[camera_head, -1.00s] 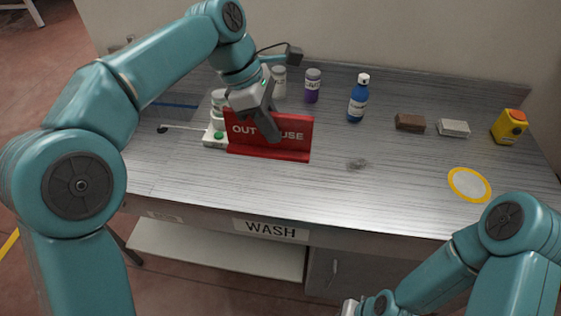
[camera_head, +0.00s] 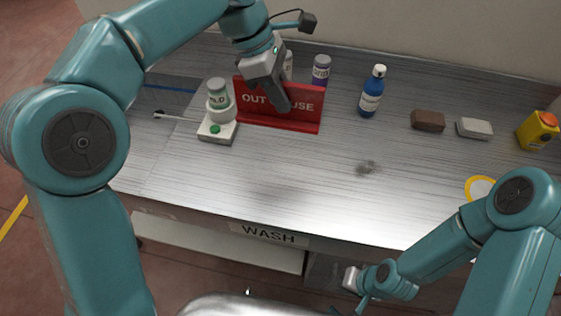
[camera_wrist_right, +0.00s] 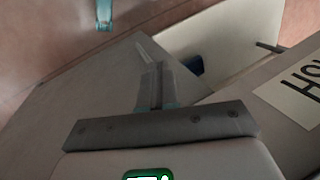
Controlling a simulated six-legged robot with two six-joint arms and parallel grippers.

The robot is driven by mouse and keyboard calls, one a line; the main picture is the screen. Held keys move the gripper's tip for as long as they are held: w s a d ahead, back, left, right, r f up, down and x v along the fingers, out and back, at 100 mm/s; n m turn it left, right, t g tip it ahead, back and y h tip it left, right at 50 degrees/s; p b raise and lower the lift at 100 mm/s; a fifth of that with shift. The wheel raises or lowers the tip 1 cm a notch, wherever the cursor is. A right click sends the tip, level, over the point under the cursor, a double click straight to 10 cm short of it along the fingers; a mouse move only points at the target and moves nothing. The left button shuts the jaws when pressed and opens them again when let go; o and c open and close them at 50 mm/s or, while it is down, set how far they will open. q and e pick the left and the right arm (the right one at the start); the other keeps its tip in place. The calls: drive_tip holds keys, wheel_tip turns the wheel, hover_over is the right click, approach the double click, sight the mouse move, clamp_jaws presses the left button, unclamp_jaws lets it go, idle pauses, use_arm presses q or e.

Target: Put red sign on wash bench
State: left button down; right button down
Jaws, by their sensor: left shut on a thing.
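The red sign (camera_head: 303,118) with white lettering, partly covered by the gripper, is upright over the back left of the wash bench (camera_head: 320,195). My left gripper (camera_head: 283,103) is shut on the sign from above. I cannot tell whether the sign's base touches the bench top. The bench is grey brushed metal, with a WASH label on its front edge. My right gripper (camera_head: 354,284) is low in front of the bench, away from the sign. Its fingers also show in the right wrist view (camera_wrist_right: 152,75), but their opening is unclear.
A white device (camera_head: 217,132) with a green button and a jar on it stands left of the sign. A purple-labelled bottle (camera_head: 321,68) is behind. A blue bottle (camera_head: 372,92), brown block (camera_head: 428,120), pale block (camera_head: 475,128) and yellow box (camera_head: 537,130) stand right. The bench's middle front is clear.

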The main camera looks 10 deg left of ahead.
use_arm(q)
wheel_tip(320, 180, down, 19)
drive_tip(key=shift+s+b, duration=0.1)
drive_tip(key=shift+b, duration=0.35)
drive_tip(key=shift+w+f, duration=0.2)
drive_tip(key=shift+f, duration=0.15)
drive_tip(key=shift+s+f, duration=0.1)
drive_tip(key=shift+s, duration=0.05)
drive_tip(key=c, duration=1)
unclamp_jaws()
drive_tip(key=shift+c, duration=0.2)
